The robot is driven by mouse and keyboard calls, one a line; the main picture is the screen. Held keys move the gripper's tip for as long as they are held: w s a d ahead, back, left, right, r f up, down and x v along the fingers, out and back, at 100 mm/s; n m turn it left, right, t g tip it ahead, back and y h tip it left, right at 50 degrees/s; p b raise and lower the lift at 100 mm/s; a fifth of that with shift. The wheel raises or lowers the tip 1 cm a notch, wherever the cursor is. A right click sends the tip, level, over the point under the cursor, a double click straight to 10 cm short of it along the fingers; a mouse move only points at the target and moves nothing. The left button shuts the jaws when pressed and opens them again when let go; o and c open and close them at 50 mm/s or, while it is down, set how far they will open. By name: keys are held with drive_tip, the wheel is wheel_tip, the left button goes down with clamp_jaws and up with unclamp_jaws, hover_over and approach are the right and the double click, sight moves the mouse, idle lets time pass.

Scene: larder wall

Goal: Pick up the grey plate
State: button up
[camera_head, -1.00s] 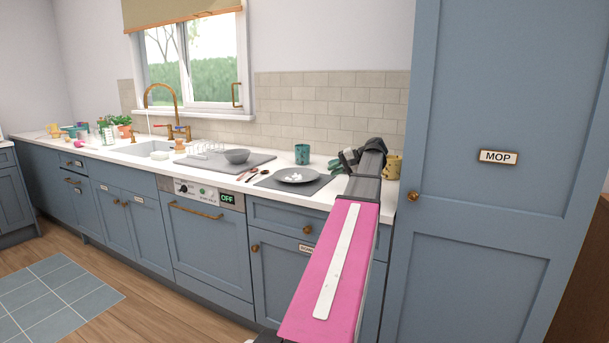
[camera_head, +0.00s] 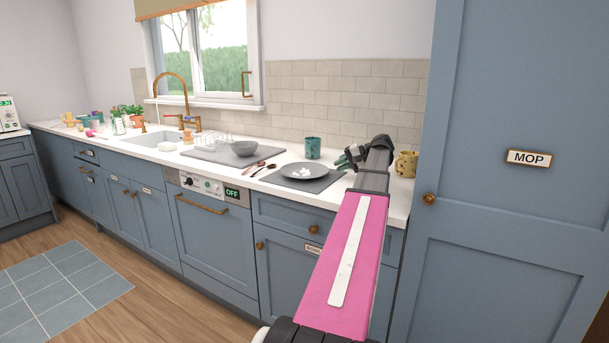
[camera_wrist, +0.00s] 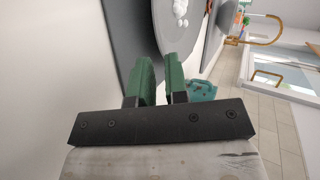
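The grey plate (camera_head: 285,171) lies on a dark mat (camera_head: 272,180) on the worktop, with several small white pieces (camera_head: 303,172) on it. My gripper (camera_head: 345,158) is just right of the plate, over the worktop, and partly hidden by my arm. In the wrist view the green fingers (camera_wrist: 162,72) stand apart with an empty gap between them. The plate (camera_wrist: 165,28) shows beyond the fingertips, apart from them, cut off by the top edge, with the white pieces (camera_wrist: 181,10) on it.
A teal mug (camera_head: 313,148) stands behind the plate and a yellowish mug (camera_head: 406,164) right of my gripper. A tall cupboard marked MOP (camera_head: 475,230) closes off the right side.

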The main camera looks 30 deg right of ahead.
sight(321, 173)
drive_tip(key=x, duration=0.5)
drive_tip(key=shift+d, duration=0.1)
clamp_jaws()
drive_tip(key=shift+r, duration=0.1)
